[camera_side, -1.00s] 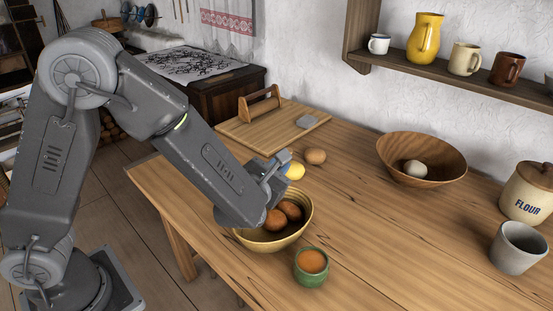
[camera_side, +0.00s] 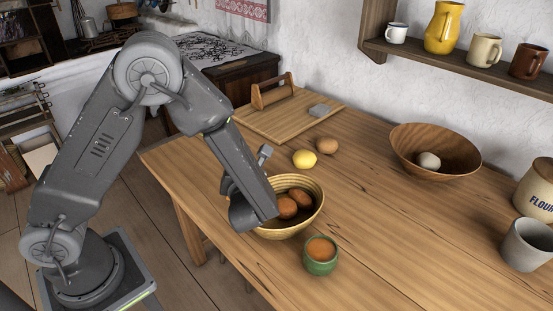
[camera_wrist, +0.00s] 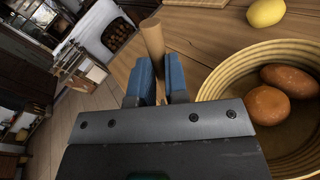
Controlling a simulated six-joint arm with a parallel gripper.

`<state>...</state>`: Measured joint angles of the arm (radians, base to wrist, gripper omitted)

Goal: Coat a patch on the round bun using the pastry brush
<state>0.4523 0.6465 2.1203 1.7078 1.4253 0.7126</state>
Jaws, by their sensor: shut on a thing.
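In the wrist view, my gripper (camera_wrist: 157,80) has its blue fingers closed around a light wooden handle (camera_wrist: 152,40), likely the pastry brush. Its bristles are out of sight. In the side view, my arm hides the fingers and the brush. The arm's end is at the left rim of a yellow ridged bowl (camera_side: 312,216). Two reddish-brown rounded things, perhaps buns, lie in that bowl: one in front (camera_side: 286,207) and one behind (camera_side: 300,197). A green cup (camera_side: 320,262) with orange liquid stands in front of the bowl. Which thing is the task's bun is unclear.
A lemon (camera_side: 304,158) and a brown round thing (camera_side: 327,145) lie behind the bowl. A board (camera_side: 262,122) is at the back left. A wooden bowl (camera_side: 450,172) holds a pale round thing. A grey cup (camera_side: 524,245) stands right. The table's middle right is clear.

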